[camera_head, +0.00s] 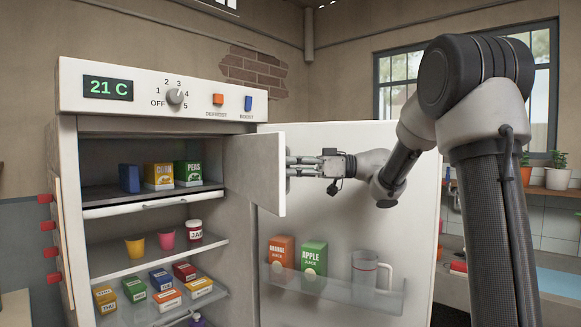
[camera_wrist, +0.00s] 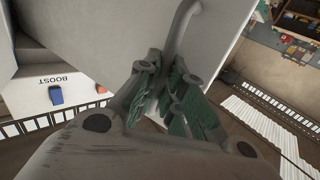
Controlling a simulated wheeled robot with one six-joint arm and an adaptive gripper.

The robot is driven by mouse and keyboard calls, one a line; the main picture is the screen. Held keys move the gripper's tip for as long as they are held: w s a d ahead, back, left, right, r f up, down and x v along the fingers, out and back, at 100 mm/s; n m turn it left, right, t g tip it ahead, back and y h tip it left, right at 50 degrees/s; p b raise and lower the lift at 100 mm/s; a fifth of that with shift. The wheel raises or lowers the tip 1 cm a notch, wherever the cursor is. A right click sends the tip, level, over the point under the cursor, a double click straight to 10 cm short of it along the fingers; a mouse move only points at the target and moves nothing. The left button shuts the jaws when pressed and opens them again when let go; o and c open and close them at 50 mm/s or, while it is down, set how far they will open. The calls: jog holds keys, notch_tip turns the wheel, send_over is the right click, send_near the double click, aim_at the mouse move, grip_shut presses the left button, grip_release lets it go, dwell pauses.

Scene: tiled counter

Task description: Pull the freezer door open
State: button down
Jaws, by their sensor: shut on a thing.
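The small white freezer door (camera_head: 253,172) is swung outward at the right side of the freezer compartment (camera_head: 105,195), whose inside shows. My gripper (camera_head: 292,166) is at the outer face of this door, in front of the large open fridge door (camera_head: 420,235). In the wrist view, the green-padded fingers of my gripper (camera_wrist: 168,80) are closed around the lower end of a grey curved handle (camera_wrist: 181,28) on the pale freezer door (camera_wrist: 115,38). The exact contact is partly hidden between the fingers.
In the freezer are a blue box (camera_head: 129,178), a corn box (camera_head: 158,176) and a peas box (camera_head: 187,173). Juice cartons (camera_head: 313,260) and a jug (camera_head: 366,272) stand on the fridge door's shelf (camera_head: 385,300). Lower shelves hold cups, a jar and several small boxes.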

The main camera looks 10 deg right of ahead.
jog(key=c, duration=1.9)
grip_release()
jog(key=shift+w+f, duration=0.1)
jog(key=shift+w, duration=0.1)
jog(key=shift+c, duration=0.2)
jog(key=o, duration=0.4)
jog(key=shift+w+a+f, duration=0.15)
jog(key=shift+w, duration=0.05)
jog(key=shift+s, duration=0.1)
jog(key=v, duration=0.7)
jog(key=shift+d, duration=0.25)
